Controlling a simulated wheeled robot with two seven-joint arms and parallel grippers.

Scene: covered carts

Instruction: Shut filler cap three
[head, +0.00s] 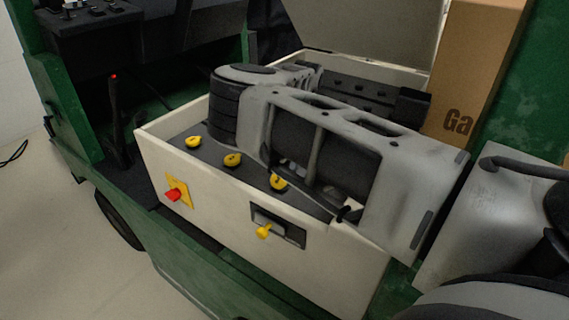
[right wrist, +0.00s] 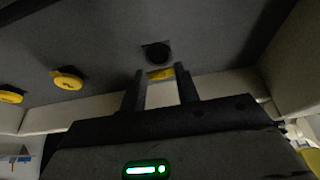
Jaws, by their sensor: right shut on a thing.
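Filler cap three (right wrist: 160,74) is yellow and stands raised in front of a dark round filler opening (right wrist: 157,53). My right gripper (right wrist: 160,78) is shut on this cap, one dark finger at each side of it. In the head view the cap (head: 279,182) is the rightmost visible of the yellow caps, close beside my right arm, which hides most of the gripper. Two more yellow caps, the nearer (head: 232,159) and the farther (head: 194,142), lie flat on the dark top panel (head: 213,147). They also show in the right wrist view. My left gripper is not in view.
The panel sits in a cream box (head: 215,212) on a green cart. Its front carries a red switch (head: 174,195) on a yellow plate and a yellow handle (head: 263,232). A raised lid (head: 365,25) and a cardboard box (head: 475,65) stand behind. My arm covers the box's right side.

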